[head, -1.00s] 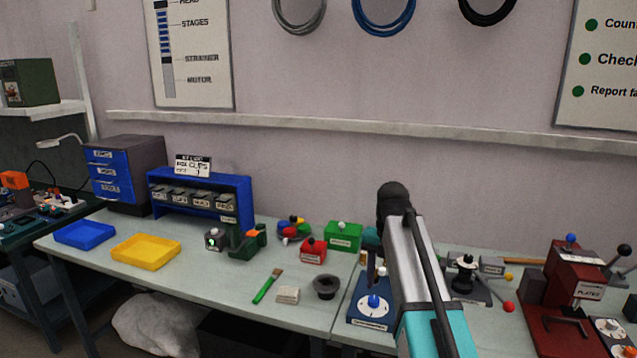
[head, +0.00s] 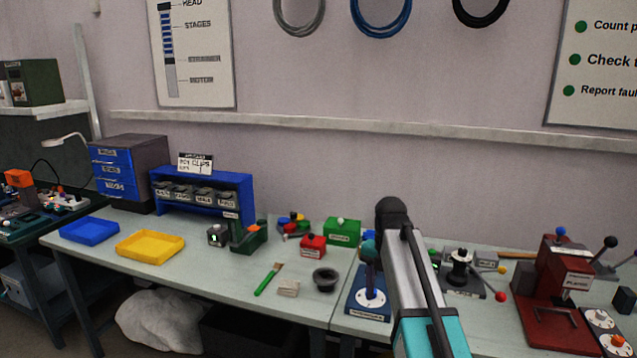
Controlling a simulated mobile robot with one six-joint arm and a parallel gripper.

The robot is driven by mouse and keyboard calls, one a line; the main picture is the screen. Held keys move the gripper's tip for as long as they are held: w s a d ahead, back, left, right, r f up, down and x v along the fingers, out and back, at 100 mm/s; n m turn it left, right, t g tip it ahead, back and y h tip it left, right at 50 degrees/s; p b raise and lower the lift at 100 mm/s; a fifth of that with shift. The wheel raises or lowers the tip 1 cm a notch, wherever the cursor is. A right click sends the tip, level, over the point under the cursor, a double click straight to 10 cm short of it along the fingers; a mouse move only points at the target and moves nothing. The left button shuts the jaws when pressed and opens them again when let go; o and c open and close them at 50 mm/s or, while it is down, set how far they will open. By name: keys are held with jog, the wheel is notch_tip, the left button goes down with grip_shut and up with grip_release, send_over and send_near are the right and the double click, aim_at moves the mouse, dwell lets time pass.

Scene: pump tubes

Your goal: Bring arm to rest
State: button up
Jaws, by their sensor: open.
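My arm rises from the bottom right of the head view, grey and teal, with a dark elbow at its top. My gripper (head: 369,273) is partly hidden behind the arm. Its small dark end shows below a teal wrist part, above or in front of a blue device (head: 367,309) with a white dial. The gripper is open. Its fingertips are too small to tell apart, and I see nothing held. I cannot tell whether it touches the device.
A red press (head: 553,290) and a black fixture with coloured knobs (head: 461,274) stand right of the arm. A black cup (head: 325,280), a green brush (head: 268,279), a red box (head: 313,246) and a green box (head: 343,231) lie to the left. Yellow tray (head: 150,247) stands further left.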

jog(key=s+f+m+g, duration=0.1)
jog(key=s+f+m, duration=0.4)
jog(key=f, duration=0.6)
jog(key=s+f+m+g, duration=0.1)
jog(key=s+f+m, duration=0.35)
jog(key=f, duration=0.65)
jog(key=s+f+m+g, duration=0.1)
jog(key=s+f+m, duration=0.4)
jog(key=f, duration=0.6)
jog(key=s+f+m+g, duration=0.1)
jog(key=s+f+m, duration=0.6)
jog(key=s, duration=0.6)
jog(key=s+f+m+g+b, duration=0.1)
jog(key=s+f+m, duration=0.6)
jog(key=s+f, duration=0.5)
jog(key=s, duration=0.2)
jog(key=shift+s+a+f+m+g, duration=0.15)
jog(key=shift+s+f+m+g, duration=0.05)
jog(key=shift+s+m+g, duration=0.15)
jog(key=shift+c, duration=0.3)
